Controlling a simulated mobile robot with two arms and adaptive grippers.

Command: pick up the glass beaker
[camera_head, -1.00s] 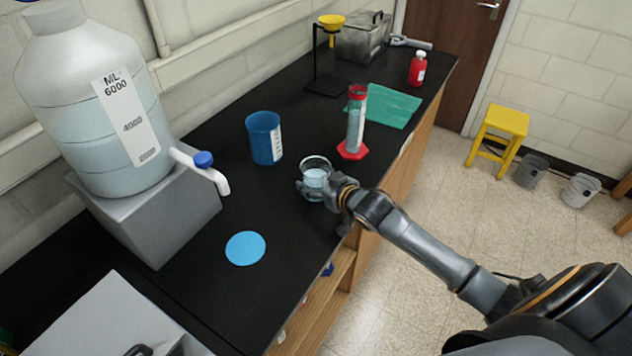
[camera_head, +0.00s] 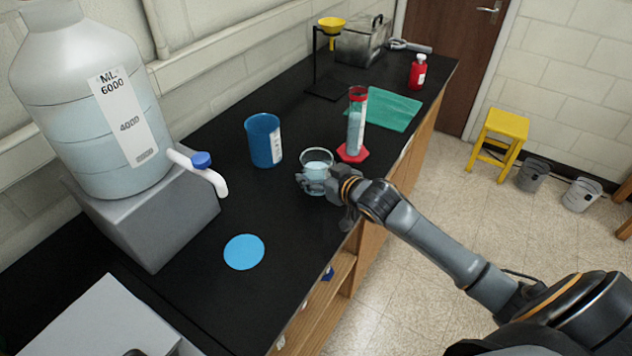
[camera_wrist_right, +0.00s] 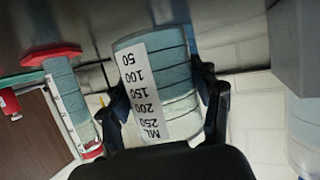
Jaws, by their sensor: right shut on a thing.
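The glass beaker (camera_head: 317,161) is clear with pale liquid in it and stands upright at the middle of the black bench. In the right wrist view the beaker (camera_wrist_right: 160,85) appears upside down, with a white scale label running to 250 ML. My right gripper (camera_head: 315,185) is shut on the beaker, one finger on each side; both fingers also show in the right wrist view (camera_wrist_right: 160,112). I cannot tell if the beaker's base touches the bench. My left gripper is out of view.
A graduated cylinder (camera_head: 355,125) on a red base stands close behind the beaker. A blue beaker (camera_head: 264,141) stands to its left. A large jug (camera_head: 85,110) with a spigot sits on a grey block (camera_head: 150,230). A blue disc (camera_head: 244,252) lies on clear bench in front.

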